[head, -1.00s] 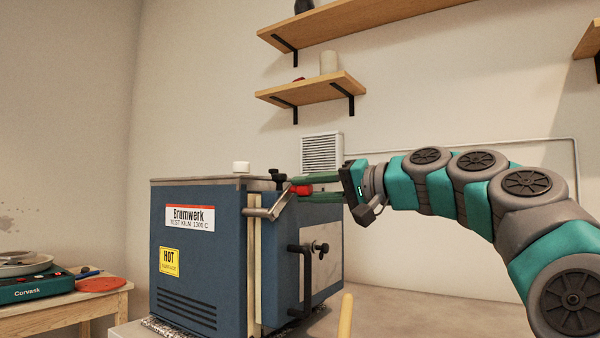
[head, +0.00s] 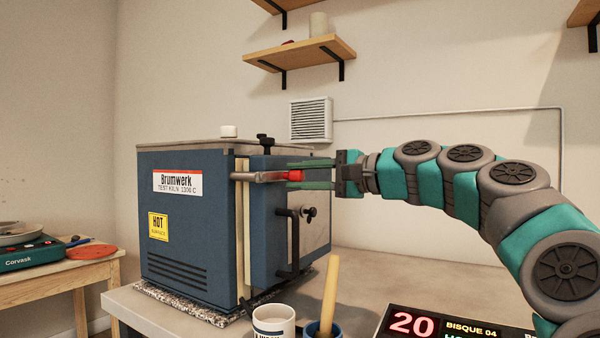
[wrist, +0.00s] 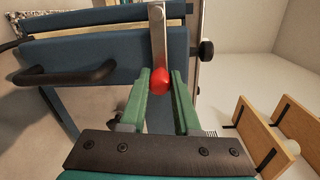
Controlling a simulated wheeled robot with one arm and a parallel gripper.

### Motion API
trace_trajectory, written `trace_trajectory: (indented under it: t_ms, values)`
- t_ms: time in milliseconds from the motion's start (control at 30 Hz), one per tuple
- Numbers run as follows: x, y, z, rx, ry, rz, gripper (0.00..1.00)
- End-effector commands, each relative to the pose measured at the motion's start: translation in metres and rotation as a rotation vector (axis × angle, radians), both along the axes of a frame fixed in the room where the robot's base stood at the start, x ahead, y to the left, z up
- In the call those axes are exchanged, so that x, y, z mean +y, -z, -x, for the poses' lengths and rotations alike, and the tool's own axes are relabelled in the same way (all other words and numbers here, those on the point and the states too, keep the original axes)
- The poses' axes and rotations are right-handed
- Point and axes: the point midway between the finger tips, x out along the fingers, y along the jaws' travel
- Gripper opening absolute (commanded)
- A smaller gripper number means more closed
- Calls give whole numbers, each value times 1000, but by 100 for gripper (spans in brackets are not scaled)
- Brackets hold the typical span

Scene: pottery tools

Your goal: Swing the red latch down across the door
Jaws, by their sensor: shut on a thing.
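The kiln (head: 190,225) is a blue box with a door (head: 268,225) on its right side, lying against a cream strip. The latch is a grey metal bar (head: 262,177) with a red end (head: 296,176). It lies about level, reaching from the kiln body over the cream strip onto the door's front. My gripper (head: 290,175) comes from the right with its green fingers above and below the red end, shut on it. In the wrist view the red end (wrist: 158,78) sits between the fingertips (wrist: 160,74), with the metal bar (wrist: 159,35) running away beyond.
A black door handle (head: 292,240) and a small knob (head: 309,213) stick out below the latch. A mug (head: 273,322), a wooden-handled tool (head: 329,290) in a blue cup and a red-digit display (head: 412,324) stand in front. A shelf (head: 300,52) hangs above.

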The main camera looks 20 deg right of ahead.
Motion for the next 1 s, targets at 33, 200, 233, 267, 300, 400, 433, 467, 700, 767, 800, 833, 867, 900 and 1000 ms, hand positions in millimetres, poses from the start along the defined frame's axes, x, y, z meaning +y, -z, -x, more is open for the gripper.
trace_trajectory:
  t_ms: [33, 200, 233, 267, 300, 400, 433, 467, 700, 767, 800, 833, 867, 900, 1000]
  values:
    - [-1, 1, -1, 5, 2, -5, 0]
    - [-1, 2, -1, 13, 2, -14, 0]
    - [-1, 3, 0, 13, 2, -14, 0]
    - [-1, 3, 0, 13, 2, -14, 0]
    - [-1, 3, 0, 14, 1, -13, 0]
    - [-1, 3, 0, 14, 1, -13, 0]
    - [-1, 3, -1, 14, 1, -13, 0]
    - [-1, 3, -1, 15, 1, -13, 0]
    - [-1, 3, 0, 12, 1, -13, 53]
    - [-1, 2, 0, 12, 0, -13, 59]
    - [-1, 2, 0, 12, 0, -13, 60]
    - [0, 2, 0, 12, 0, -13, 60]
    - [0, 2, 0, 12, 0, -13, 60]
    - [0, 2, 0, 11, 1, -13, 60]
    - [-1, 2, 0, 11, 1, -13, 60]
